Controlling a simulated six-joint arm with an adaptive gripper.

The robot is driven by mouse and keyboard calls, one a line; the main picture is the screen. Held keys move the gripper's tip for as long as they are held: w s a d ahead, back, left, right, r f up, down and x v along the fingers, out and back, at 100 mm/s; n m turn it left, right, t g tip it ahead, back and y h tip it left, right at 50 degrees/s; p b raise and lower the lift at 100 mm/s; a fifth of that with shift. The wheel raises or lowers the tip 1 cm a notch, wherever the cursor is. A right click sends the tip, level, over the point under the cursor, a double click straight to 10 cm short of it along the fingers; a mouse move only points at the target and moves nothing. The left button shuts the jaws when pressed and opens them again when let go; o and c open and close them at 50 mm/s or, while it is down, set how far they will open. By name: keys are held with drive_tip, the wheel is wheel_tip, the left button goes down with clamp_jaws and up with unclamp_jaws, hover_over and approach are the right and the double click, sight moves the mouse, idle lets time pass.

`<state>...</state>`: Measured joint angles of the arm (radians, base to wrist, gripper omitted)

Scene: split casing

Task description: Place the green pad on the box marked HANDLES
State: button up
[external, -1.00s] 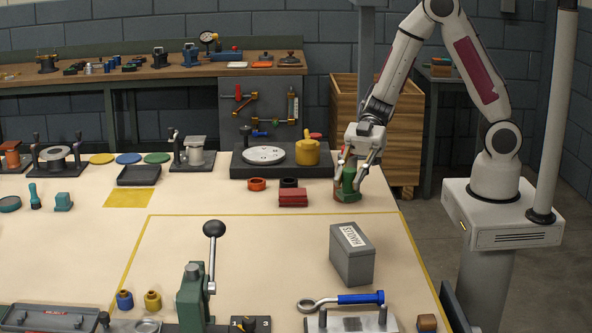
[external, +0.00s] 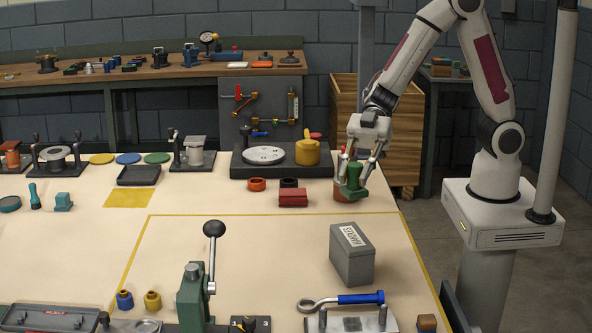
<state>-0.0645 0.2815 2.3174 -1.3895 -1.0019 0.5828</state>
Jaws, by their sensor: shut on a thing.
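The green pad (external: 353,182), a green piece with an upright grip and a wider foot, is between the fingers of my gripper (external: 357,176) at the back right of the table. My gripper is shut on it and holds it upright, seemingly just above the tabletop. The grey box (external: 353,266) stands nearer the camera, right of the table's middle. It has a white label (external: 354,237) on its top, with lettering too small to read surely. My gripper is behind the box and well apart from it.
A reddish-brown cylinder (external: 341,191) stands right beside the green pad, partly hidden. Red blocks (external: 293,198) lie to its left. A lever press (external: 194,295) stands at the front, and a blue-handled tool (external: 360,298) lies in front of the box. The table between pad and box is clear.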

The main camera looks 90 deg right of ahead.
sight(354, 197)
idle(0.3)
drive_tip(key=shift+f, duration=2.9)
drive_tip(key=shift+f, duration=2.1)
drive_tip(key=shift+f, duration=0.1)
drive_tip(key=o, duration=1.1)
drive_tip(key=shift+d, duration=0.1)
drive_tip(key=v, duration=1.2)
drive_tip(key=shift+r, duration=0.2)
